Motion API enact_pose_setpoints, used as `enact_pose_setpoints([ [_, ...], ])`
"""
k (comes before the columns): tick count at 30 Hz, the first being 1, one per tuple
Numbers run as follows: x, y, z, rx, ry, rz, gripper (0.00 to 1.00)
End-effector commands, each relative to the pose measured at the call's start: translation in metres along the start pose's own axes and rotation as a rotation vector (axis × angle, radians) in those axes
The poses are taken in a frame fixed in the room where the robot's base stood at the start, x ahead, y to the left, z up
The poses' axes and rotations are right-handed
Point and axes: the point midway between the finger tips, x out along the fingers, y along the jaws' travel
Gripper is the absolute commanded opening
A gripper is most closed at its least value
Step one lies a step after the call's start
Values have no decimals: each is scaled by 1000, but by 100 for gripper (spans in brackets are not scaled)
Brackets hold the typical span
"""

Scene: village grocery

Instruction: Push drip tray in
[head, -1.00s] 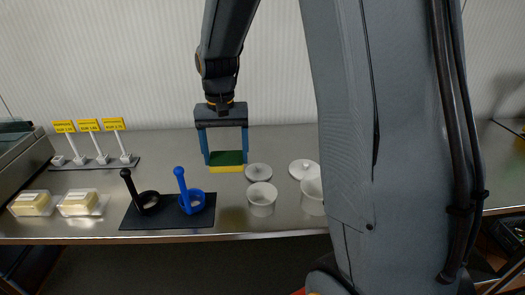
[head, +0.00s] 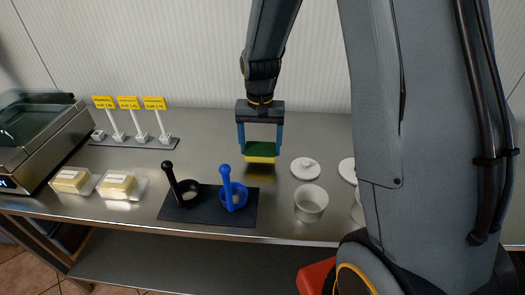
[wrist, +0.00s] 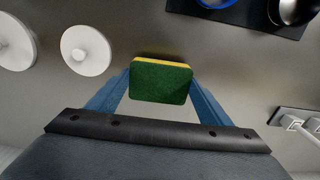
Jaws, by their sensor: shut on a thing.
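My gripper (head: 260,146) is shut on a sponge with a green top and a yellow underside (head: 261,152). The sponge sits between the two blue fingers over the middle of the steel counter (head: 215,150), apparently a little above it. It also shows in the wrist view (wrist: 161,82), green face towards the camera. I cannot make out a drip tray in either view. A flat black mat (head: 190,214) lies at the counter's front edge, bearing a black ladle-like tool (head: 183,188) and a blue one (head: 231,190).
A white lid (head: 305,168) lies right of the sponge, with a white pot (head: 311,203) in front. Two butter packs (head: 117,186), yellow price signs (head: 128,103) and a scale (head: 40,135) stand left. Bare counter lies left of my gripper. My arm hides the right side.

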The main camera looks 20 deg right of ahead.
Motion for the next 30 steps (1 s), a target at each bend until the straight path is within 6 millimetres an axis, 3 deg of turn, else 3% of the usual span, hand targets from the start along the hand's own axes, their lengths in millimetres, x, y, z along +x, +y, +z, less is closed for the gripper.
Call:
enact_pose_setpoints([
  [6,25,2,0,2,-2,1,48],
  [19,30,2,0,4,-1,1,48],
  [20,30,2,0,4,-1,0,76],
  [22,30,2,0,4,-1,0,88],
  [23,30,2,0,4,-1,0,92],
  [30,30,2,0,3,-1,0,92],
])
